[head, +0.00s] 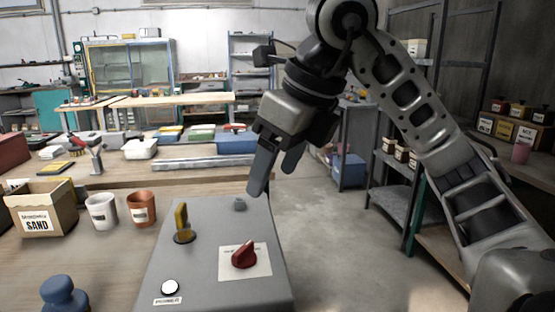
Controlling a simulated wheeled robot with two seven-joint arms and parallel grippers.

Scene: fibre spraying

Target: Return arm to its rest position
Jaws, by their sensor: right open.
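My right arm (410,95) comes in from the right edge, rises, and bends down at the wrist. My right gripper (274,170) is open and empty. It appears above the far right part of a grey control box (205,275), with its fingers pointing down. Whether the fingertips touch the box cannot be told. The box carries a red knob (245,255) on a white label, a yellow switch (182,220), and a white button (170,287). My left gripper is not in view.
On the wooden table (80,270) left of the box are a sand box (36,210), a white cup (102,211), a brown cup (142,208) and a blue knobbed object (64,294). Shelves (400,185) stand at right. The floor (330,240) between is clear.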

